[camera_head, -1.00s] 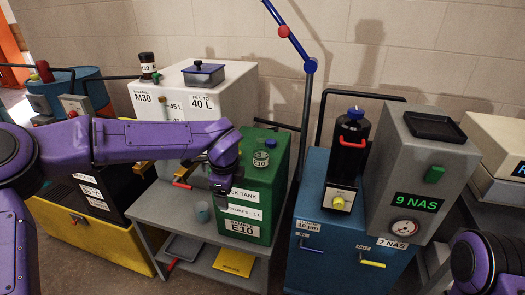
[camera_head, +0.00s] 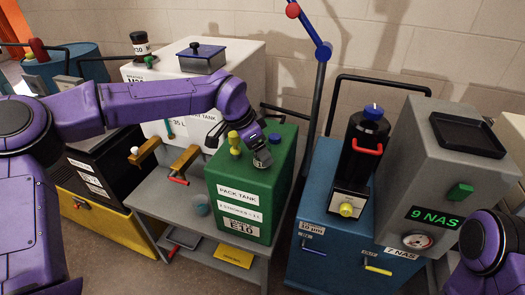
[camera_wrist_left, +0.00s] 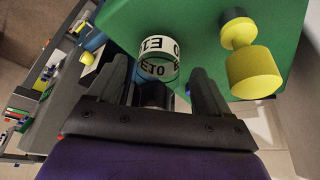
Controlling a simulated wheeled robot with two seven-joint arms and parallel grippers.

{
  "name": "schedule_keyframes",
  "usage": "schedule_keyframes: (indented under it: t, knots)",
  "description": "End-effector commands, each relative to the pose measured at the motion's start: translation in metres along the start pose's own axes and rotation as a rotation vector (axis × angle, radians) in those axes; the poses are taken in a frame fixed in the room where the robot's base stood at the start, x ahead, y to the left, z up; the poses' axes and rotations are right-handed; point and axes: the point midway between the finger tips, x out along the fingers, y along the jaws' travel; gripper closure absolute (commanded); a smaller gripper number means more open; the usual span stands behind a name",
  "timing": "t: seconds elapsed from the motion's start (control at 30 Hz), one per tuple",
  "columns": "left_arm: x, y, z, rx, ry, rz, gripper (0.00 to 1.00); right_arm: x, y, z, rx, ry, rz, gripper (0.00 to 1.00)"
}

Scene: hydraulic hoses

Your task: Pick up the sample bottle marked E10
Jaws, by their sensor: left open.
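The sample bottle marked E10 shows in the left wrist view as a clear body with a white, black-lettered band (camera_wrist_left: 157,66). It stands on top of the green pack tank (camera_head: 240,189), itself labelled E10 on its front. My left gripper (camera_head: 261,158) is over the tank top, pointing down at the bottle and hiding most of it in the head view. In the wrist view my left gripper's fingers (camera_wrist_left: 161,75) are apart, one on each side of the band, with gaps visible. My right arm shows at the right edge; its gripper is out of view.
A yellow fitting (camera_head: 234,142) rises from the tank top beside my gripper. A blue cap (camera_head: 275,138) stands behind it. The blue filter unit (camera_head: 325,215) is to the right, the white tank (camera_head: 245,60) behind.

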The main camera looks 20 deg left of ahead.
Motion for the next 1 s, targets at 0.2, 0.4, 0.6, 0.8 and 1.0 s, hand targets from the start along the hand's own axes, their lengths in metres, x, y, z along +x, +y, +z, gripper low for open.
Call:
schedule_keyframes:
  t: [0.2,0.4,0.6,0.8,1.0]
  knots:
    - [0.026,0.001,-0.001,0.001,0.000,0.000,0.21,-0.009,0.001,-0.004,0.000,0.000,0.000,0.57]
    - [0.028,0.001,-0.001,0.001,0.001,-0.001,0.21,-0.008,0.001,-0.004,0.000,0.000,0.000,0.57]
    - [0.028,0.001,-0.001,0.002,0.001,-0.001,0.76,-0.008,0.001,-0.004,0.000,0.000,0.000,0.57]
    - [0.027,0.001,-0.001,0.002,0.001,-0.001,0.76,-0.008,0.001,-0.004,0.000,0.000,0.000,0.57]
    - [0.024,0.001,-0.003,0.002,0.001,-0.002,0.76,-0.007,0.001,-0.003,0.000,0.000,0.000,0.57]
